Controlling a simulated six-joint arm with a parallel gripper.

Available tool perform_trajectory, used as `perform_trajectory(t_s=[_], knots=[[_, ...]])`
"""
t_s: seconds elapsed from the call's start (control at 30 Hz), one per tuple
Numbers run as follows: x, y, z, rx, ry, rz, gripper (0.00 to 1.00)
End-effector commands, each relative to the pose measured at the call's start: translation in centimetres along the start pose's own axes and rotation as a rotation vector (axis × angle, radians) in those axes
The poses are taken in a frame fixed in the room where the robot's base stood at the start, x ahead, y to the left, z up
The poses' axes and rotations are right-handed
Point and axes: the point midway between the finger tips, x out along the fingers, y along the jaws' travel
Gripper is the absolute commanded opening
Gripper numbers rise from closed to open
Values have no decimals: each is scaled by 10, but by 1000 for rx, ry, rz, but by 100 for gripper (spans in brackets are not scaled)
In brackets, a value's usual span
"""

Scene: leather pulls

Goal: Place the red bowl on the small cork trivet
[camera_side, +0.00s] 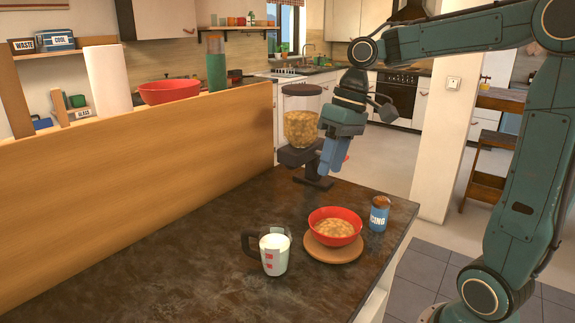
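A red bowl (346,214) holding light brown pieces, apparently cereal, sits upright on a round brown trivet (331,254) on the dark counter. The trivet's rim shows around the front and sides of the bowl. A second red bowl (170,94) is farther back at the upper left, behind the top edge of the wooden panel. My gripper (331,172), with blue fingers, is above the counter's back part, behind and apart from the bowl on the trivet. It hangs in front of the cereal dispenser. The fingers overlap from this side, so their gap is unclear.
A measuring cup (274,252) of white liquid stands left of the trivet. A blue can (379,215) stands close to its right. A cereal dispenser (301,125) stands at the back of the counter (180,268). A wooden panel (130,180) borders the left; the front left is clear.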

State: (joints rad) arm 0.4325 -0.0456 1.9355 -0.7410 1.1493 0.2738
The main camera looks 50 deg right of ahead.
Motion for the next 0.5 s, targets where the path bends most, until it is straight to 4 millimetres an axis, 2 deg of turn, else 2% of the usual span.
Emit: perform_trajectory(t_s=[0.03, 0.2, 0.5], knots=[[-1, -11, 8, -9, 21, 14, 37], [-1, -34, 34, -23, 94, 62, 37], [5, -49, 87, -49, 230, 149, 37]])
